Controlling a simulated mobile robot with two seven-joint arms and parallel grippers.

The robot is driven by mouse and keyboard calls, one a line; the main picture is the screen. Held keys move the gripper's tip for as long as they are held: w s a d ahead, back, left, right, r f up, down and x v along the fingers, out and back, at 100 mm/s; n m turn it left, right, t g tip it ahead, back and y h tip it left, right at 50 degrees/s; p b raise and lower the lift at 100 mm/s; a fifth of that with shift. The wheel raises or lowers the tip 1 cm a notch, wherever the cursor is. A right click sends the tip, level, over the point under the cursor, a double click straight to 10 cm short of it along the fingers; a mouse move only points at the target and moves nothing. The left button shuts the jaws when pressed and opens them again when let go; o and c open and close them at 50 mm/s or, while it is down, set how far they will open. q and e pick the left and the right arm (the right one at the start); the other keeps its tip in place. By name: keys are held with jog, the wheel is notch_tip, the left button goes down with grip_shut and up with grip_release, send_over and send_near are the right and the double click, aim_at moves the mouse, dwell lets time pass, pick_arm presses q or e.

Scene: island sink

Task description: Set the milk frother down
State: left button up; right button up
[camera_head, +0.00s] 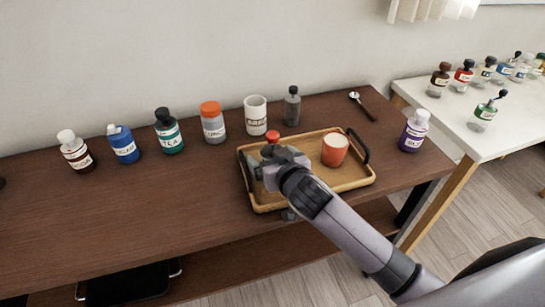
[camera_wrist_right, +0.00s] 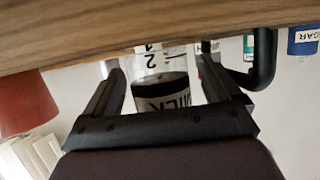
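My right gripper (camera_head: 275,168) is low over the left part of the wooden tray (camera_head: 268,208). A small gap seems to show on each side of the jar. I take this jar for the milk frother. In the head view a red top (camera_head: 273,135) shows just behind the gripper; the body below it is hidden. I cannot tell if it belongs to the jar. My left gripper is out of view.
An orange cup (camera_head: 334,150) stands on the tray's right. A purple jar (camera_head: 414,130) stands right. The brown table's left front (camera_head: 110,225) is clear.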

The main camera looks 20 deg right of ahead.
jog(key=shift+r, duration=0.1)
jog(key=shift+s+r, duration=0.15)
jog(key=v, duration=1.1)
jog(key=shift+s+p, duration=0.35)
jog(key=shift+d, duration=0.1)
jog(key=s+d+f+g, duration=0.3)
jog(key=s+f, duration=0.1)
jog(key=s, duration=0.3)
jog(key=s+d+f+n+g+h, duration=0.1)
jog(key=s+d+f+g, duration=0.1)
jog(key=s+f+g, duration=0.35)
jog(key=s+d+f+g, duration=0.1)
jog(key=s+d+f, duration=0.15)
jog(key=s, duration=0.55)
jog(key=w+a+f+t+y, duration=0.2)
jog(key=w+f+t, duration=0.4)
jog(key=f, duration=0.1)
jog(key=shift+a+f+p, duration=0.35)
jog(key=shift+p, duration=0.05)
jog(key=shift+t, duration=0.25)
